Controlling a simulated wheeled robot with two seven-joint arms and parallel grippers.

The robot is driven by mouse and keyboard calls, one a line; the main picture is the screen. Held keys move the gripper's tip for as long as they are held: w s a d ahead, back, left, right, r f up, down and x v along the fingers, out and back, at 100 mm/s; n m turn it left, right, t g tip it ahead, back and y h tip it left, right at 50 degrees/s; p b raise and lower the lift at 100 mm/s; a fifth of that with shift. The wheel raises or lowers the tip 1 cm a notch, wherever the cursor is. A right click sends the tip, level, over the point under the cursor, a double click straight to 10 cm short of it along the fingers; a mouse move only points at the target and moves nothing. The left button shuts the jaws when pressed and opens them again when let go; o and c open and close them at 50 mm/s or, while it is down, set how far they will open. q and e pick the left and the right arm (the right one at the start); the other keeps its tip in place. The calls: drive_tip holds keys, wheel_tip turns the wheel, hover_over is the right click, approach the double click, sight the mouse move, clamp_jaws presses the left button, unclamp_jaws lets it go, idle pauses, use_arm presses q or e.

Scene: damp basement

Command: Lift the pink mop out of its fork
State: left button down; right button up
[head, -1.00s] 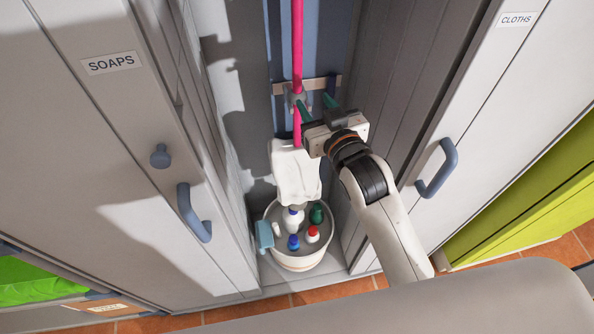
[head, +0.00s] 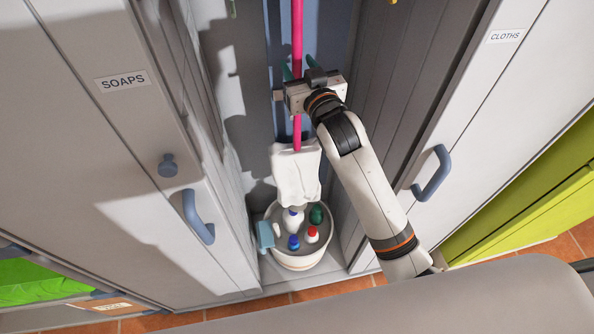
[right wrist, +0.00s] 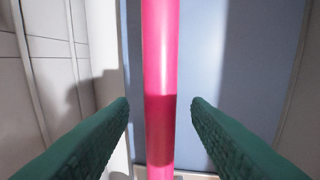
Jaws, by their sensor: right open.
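The pink mop stands upright in the open bay, its pink pole (head: 297,30) running up out of the top of the head view. Its white cloth head (head: 296,178) hangs just above a bucket. My right gripper (head: 298,70) is open at the pole. In the right wrist view its green fingers (right wrist: 160,101) stand on either side of the pole (right wrist: 160,60), with a gap on each side. The fork is hidden behind my gripper in the head view. A pale strip of the rail (right wrist: 195,176) shows at the bottom of the right wrist view. My left gripper is out of view.
A bucket (head: 333,250) with several bottles and a blue cloth (head: 265,236) stands below the mop. Cabinet doors labelled SOAPS (head: 123,81) and CLOTHS (head: 505,37) flank the narrow bay; their handles (head: 197,218) (head: 432,173) stick out. A yellow-green cabinet (head: 530,195) is at right.

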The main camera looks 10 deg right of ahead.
drive_tip(key=shift+w+a, duration=0.1)
drive_tip(key=shift+w, duration=0.8)
drive_tip(key=shift+s, duration=0.1)
drive_tip(key=shift+c, duration=0.3)
clamp_jaws()
